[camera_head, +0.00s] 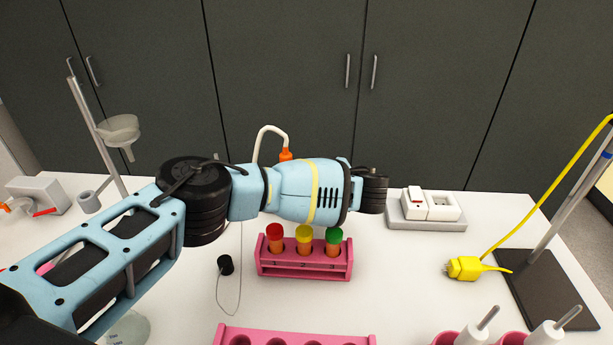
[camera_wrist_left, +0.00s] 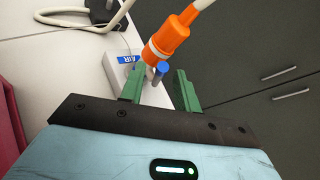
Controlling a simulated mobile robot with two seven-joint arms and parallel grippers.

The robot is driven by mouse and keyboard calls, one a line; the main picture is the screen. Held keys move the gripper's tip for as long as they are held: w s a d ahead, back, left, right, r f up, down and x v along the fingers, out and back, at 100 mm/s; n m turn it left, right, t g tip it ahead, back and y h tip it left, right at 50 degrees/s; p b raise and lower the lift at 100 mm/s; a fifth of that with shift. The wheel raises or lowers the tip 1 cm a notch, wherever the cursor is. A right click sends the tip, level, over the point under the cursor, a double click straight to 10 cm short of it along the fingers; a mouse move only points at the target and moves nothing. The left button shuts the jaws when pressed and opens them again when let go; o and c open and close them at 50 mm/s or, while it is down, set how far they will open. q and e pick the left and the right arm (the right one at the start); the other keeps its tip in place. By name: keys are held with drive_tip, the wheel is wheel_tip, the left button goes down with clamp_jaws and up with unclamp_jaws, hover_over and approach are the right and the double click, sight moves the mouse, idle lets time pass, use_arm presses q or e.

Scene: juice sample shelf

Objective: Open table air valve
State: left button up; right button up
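The air valve's blue handle (camera_wrist_left: 162,68) shows in the left wrist view beside an orange hose fitting (camera_wrist_left: 168,42). A blue AIR label (camera_wrist_left: 128,59) is on the pale valve block (camera_wrist_left: 117,72). My left gripper (camera_wrist_left: 160,88) has its two green fingers spread, with the blue handle just beyond the gap between them. I cannot tell whether a finger touches the fitting. In the head view the orange fitting (camera_head: 286,155) shows above my left arm, which hides the valve block, the handle and my left gripper. My right gripper is not in view.
A pink rack (camera_head: 303,271) with three capped tubes stands just in front of my left arm. A white switch and socket box (camera_head: 398,217) is to the right, with a yellow plug (camera_head: 464,267) nearer. A stand with a funnel (camera_head: 119,127) and a red-handled fixture (camera_head: 42,213) are left.

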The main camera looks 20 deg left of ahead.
use_arm(q)
clamp_jaws()
drive_tip(key=shift+w+r+m+g+h, duration=0.25)
drive_tip(key=shift+w+m+g+h, duration=0.1)
drive_tip(key=shift+g, duration=0.35)
drive_tip(key=shift+w+a+m+g+h, duration=0.15)
drive_tip(key=shift+w+m+g+h, duration=0.1)
drive_tip(key=shift+w+m+g, duration=0.35)
drive_tip(key=shift+r+g+b, duration=0.2)
drive_tip(key=shift+g+b, duration=0.1)
drive_tip(key=shift+b, duration=0.05)
drive_tip(key=shift+w, duration=0.1)
